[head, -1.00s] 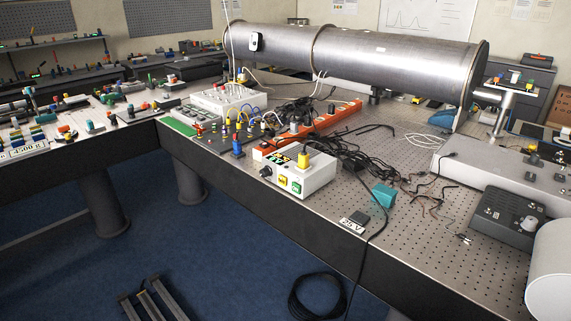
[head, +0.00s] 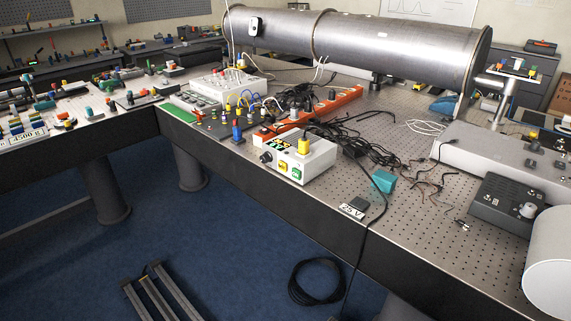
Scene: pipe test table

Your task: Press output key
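A white power supply box (head: 312,165) stands near the front edge of the perforated table, left of the picture's middle right. Its front face carries a small lit display (head: 277,143), a dark knob (head: 265,157), a yellow key (head: 283,167) and a green key (head: 296,172). The key labels are too small to read, so I cannot tell which is the output key. A yellow block (head: 303,146) sits on top of the box. My gripper is not in view. A white rounded part at the lower right edge may be my arm.
A large metal pipe (head: 400,45) lies across the back of the table (head: 420,225). Tangled black cables (head: 370,155) and a teal block (head: 384,181) lie right of the box. One black cable hangs over the front edge to a coil (head: 317,281) on the blue floor.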

